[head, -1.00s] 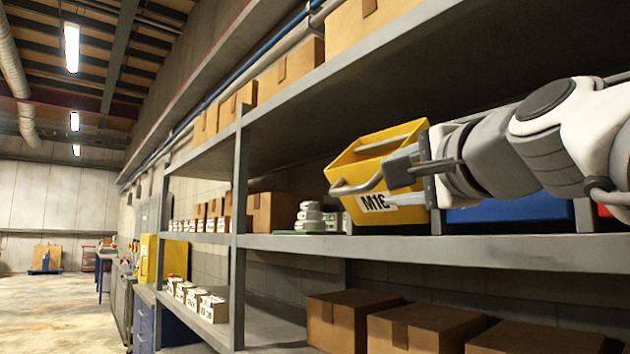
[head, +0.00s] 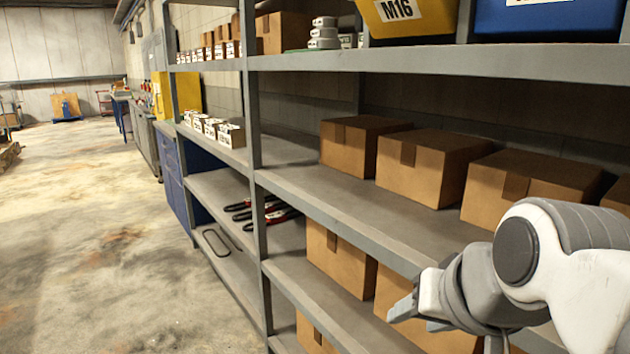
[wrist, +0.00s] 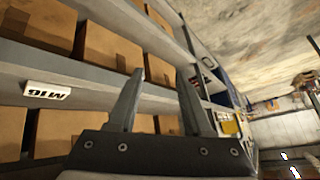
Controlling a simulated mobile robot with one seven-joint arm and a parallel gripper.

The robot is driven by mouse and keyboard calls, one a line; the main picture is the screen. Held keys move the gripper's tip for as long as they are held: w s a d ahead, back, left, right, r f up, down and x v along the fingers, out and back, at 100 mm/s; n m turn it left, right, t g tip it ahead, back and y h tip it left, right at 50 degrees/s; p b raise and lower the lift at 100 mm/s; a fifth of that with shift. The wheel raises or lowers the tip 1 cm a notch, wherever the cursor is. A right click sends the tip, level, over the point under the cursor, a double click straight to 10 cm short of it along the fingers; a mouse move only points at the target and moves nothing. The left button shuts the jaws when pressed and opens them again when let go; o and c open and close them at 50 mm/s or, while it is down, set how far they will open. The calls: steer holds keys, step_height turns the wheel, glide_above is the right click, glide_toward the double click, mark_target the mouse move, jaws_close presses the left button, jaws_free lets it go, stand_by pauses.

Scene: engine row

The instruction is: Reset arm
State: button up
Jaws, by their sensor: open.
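My gripper (head: 412,312) is low at the right of the head view, beside the front of the lower shelves. The rest of my arm reaches in from the right edge. In the wrist view my gripper (wrist: 158,78) shows two grey fingers spread apart with nothing between them. A yellow bin (head: 432,20) labelled M16 sits on the upper shelf, cut off by the top of the head view. My gripper is well below it and apart from it.
The grey shelf rack (head: 330,222) stands close to my arm. Cardboard boxes (head: 420,165) fill its middle shelf. A blue bin (head: 550,18) is beside the yellow one. A white M16 label (wrist: 47,91) shows upside down in the wrist view. Open floor (head: 100,230) lies left.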

steer(key=s+d+f+n+g+h+p, duration=0.1)
steer(key=s+d+f+n+g, duration=0.1)
steer(key=s+f, duration=0.35)
step_height(320, 180, up, 12)
steer(key=w+p, duration=0.1)
steer(key=p, duration=1)
steer(key=shift+a+p, duration=0.2)
steer(key=shift+p, duration=0.2)
steer(key=shift+f, duration=0.15)
